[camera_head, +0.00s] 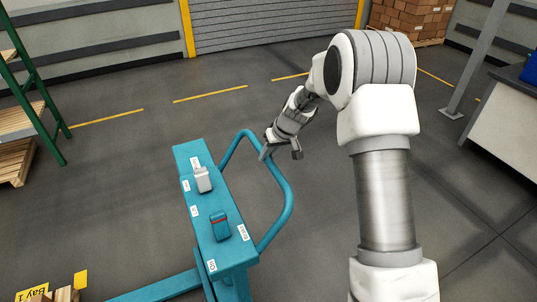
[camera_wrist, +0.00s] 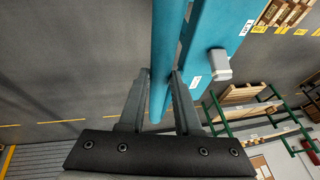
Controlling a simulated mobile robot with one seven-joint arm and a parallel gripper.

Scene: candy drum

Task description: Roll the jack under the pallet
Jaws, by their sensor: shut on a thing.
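The teal jack (camera_head: 212,245) stands at the lower middle of the head view, with a grey lever and a teal-and-red lever on its labelled top. Its looped handle (camera_head: 284,200) sticks out to the right. My gripper (camera_head: 267,153) is shut on the far part of this loop. In the wrist view the handle tube (camera_wrist: 166,50) passes between the two fingers (camera_wrist: 160,95). A teal fork (camera_head: 160,289) reaches toward the lower left. A bit of wood (camera_head: 65,294), perhaps the pallet, shows at the bottom left beside a yellow "Bay 1" sign (camera_head: 33,293); most is cut off.
A green rack (camera_head: 40,120) with wooden pallets (camera_head: 15,160) stands at the left. Stacked boxes (camera_head: 410,18) are at the back right. A grey post (camera_head: 475,60) and a bench (camera_head: 510,120) stand at the right. The floor around the jack is largely clear.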

